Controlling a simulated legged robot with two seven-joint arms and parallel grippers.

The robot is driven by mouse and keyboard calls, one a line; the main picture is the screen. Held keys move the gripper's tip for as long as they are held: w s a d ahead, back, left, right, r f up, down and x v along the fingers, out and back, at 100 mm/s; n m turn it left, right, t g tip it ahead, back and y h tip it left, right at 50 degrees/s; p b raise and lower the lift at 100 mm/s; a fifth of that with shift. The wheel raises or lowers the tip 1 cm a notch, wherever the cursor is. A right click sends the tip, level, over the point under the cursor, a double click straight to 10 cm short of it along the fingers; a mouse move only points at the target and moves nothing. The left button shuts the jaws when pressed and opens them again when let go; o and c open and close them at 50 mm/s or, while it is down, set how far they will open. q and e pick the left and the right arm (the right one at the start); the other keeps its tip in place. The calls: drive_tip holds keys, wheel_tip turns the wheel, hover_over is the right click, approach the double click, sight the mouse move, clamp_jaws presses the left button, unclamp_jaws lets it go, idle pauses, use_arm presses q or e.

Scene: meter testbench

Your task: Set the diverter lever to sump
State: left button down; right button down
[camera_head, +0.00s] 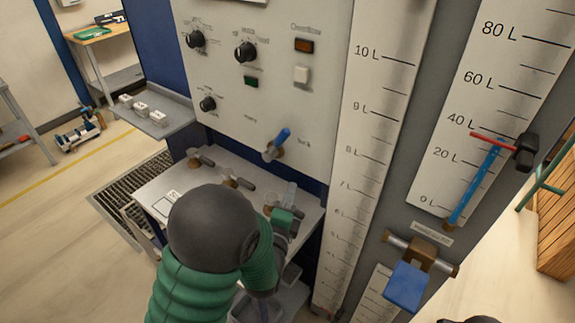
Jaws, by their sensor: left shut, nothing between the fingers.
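The lever with the blue handle (279,143) sticks out from the lower part of the white control panel. Its handle points up and slightly to the right, between two small labels that are too blurred to read surely. My left gripper (284,212) is low in front of the panel, over the small bench and below the lever, apart from it. It is shut and holds nothing. My left arm's dark joint and green sleeve hide part of the bench.
Several small valves (237,182) stand on the bench (150,190). Knobs (245,51) and buttons sit higher on the panel. A tall litre scale (385,90) stands to the right, with a blue-handled pipe valve (406,286) lower right. Space before the lever looks clear.

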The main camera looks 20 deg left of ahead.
sight(278, 145)
use_arm(q)
drive_tip(key=m, duration=0.1)
drive_tip(key=r+m+t, duration=0.1)
drive_tip(key=m+t, duration=0.1)
drive_tip(key=shift+s+d+r+b, duration=0.25)
drive_tip(key=shift+s+r+b, duration=0.05)
drive_tip(key=shift+b, duration=0.05)
use_arm(e)
drive_tip(key=shift+x, duration=0.85)
drive_tip(key=shift+s, duration=0.25)
use_arm(q)
drive_tip(key=shift+w, duration=0.1)
